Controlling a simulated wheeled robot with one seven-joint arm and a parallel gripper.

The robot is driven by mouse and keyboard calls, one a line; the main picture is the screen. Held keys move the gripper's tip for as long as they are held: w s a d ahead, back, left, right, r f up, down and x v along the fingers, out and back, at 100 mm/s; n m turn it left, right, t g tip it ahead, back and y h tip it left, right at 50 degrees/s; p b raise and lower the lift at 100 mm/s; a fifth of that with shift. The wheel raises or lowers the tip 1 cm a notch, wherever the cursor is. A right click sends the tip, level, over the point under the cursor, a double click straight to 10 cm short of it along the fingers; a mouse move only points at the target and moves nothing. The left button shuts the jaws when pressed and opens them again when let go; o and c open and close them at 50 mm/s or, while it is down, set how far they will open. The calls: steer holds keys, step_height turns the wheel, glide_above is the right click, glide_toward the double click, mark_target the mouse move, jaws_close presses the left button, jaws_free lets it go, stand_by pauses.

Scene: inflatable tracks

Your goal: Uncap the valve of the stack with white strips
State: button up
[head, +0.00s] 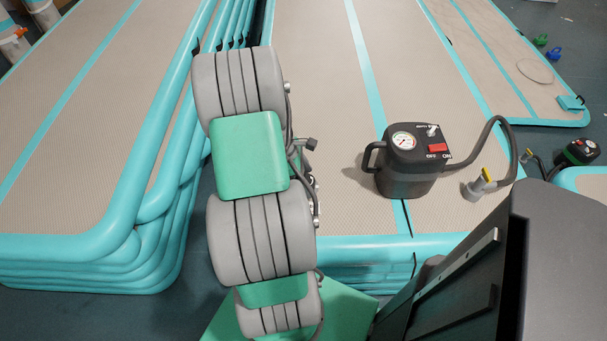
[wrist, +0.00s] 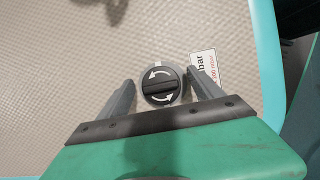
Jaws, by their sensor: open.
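In the wrist view a round dark valve cap (wrist: 161,87) with a raised bar and white curved arrows is set in a beige textured track surface (wrist: 60,60). My gripper (wrist: 159,77) is open, with one finger left of the cap and one right of it. Gaps show between the fingers and the cap; how far the fingertips are above the surface is unclear. In the head view my arm hides the gripper and the valve. The strips on the left stack (head: 85,80) and the middle stack (head: 310,100) look teal; I cannot make out white strips.
A black pump (head: 408,160) with a gauge, red switch and hose stands on the middle stack, right of my arm. Its hose nozzle (head: 480,185) rests on the surface. A second pump (head: 578,152) is at far right. A printed label (wrist: 203,66) lies beside the valve.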

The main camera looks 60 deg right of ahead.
steer(key=shift+c, duration=0.4)
steer(key=c, duration=1.3)
steer(key=shift+r+n+p, duration=0.2)
steer(key=shift+n+p, duration=0.2)
steer(key=shift+p, duration=0.1)
steer(key=n+t+h+p, duration=0.1)
steer(key=n+p, duration=0.1)
steer(key=n, duration=0.1)
steer(key=shift+f+n+h+p, duration=0.15)
steer(key=shift+n+h+p, duration=0.2)
steer(key=shift+n, duration=0.35)
